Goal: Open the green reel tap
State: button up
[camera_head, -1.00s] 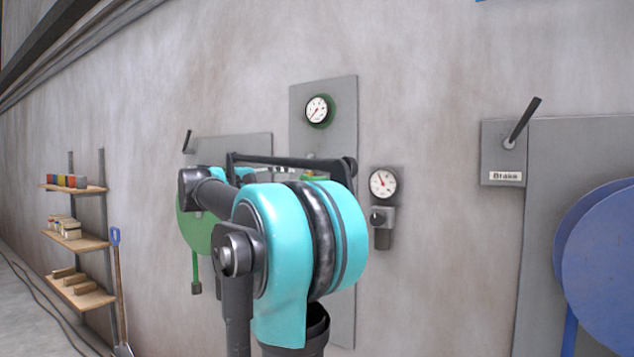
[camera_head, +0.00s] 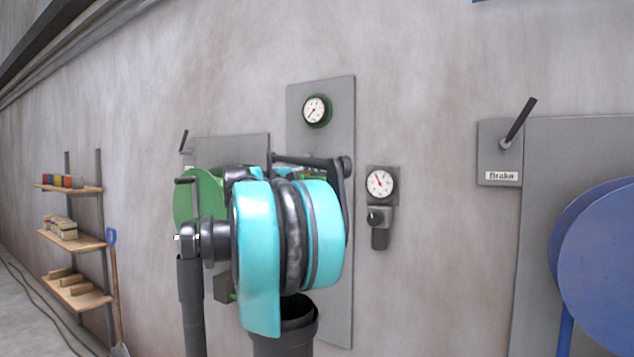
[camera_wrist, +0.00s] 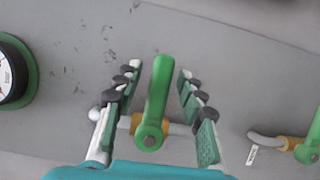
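In the wrist view, a green tap lever (camera_wrist: 157,85) sits on a brass valve body (camera_wrist: 140,125) with grey pipe, fixed to a grey panel (camera_wrist: 215,50). My gripper (camera_wrist: 160,69) is open. Its two fingers stand one on each side of the lever, with a visible gap on both sides. A second green tap (camera_wrist: 306,150) with its own brass body is at the right edge, partly cut off. In the head view my arm hides the taps and my gripper almost wholly. The green reel (camera_head: 203,195) hangs on the wall left of my arm.
A green-rimmed gauge (camera_head: 316,110) is on the panel above; it also shows in the wrist view (camera_wrist: 14,75). Another gauge (camera_head: 380,183) with a regulator is right of my arm. A brake lever (camera_head: 518,122) and blue reel (camera_head: 610,270) are farther right. Shelves (camera_head: 72,240) stand left.

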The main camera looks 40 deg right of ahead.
jog(key=shift+c, duration=0.2)
grip_shut()
dwell(0.3)
jog(key=n, duration=0.1)
jog(key=r+n+h, duration=0.1)
jog(key=n, duration=0.1)
jog(key=r+n, duration=0.1)
jog(key=n, duration=0.1)
jog(key=shift+w+a+r+t+h, duration=0.2)
jog(key=shift+w+t+h, duration=0.1)
jog(key=shift+h, duration=0.1)
jog(key=shift+w+a+r+n+t+h, duration=0.1)
jog(key=shift+w+r+n+t+h, duration=0.15)
jog(key=shift+n, duration=0.5)
jog(key=shift+w+r+n+t+h, duration=0.15)
jog(key=shift+r+n+t, duration=0.15)
jog(key=shift+n, duration=0.5)
jog(key=shift+w+a+r+n+t+h, duration=0.1)
jog(key=shift+r+n+t+h, duration=0.15)
jog(key=shift+n, duration=0.5)
jog(key=shift+r, duration=0.1)
jog(key=shift+o, duration=0.2)
grip_release()
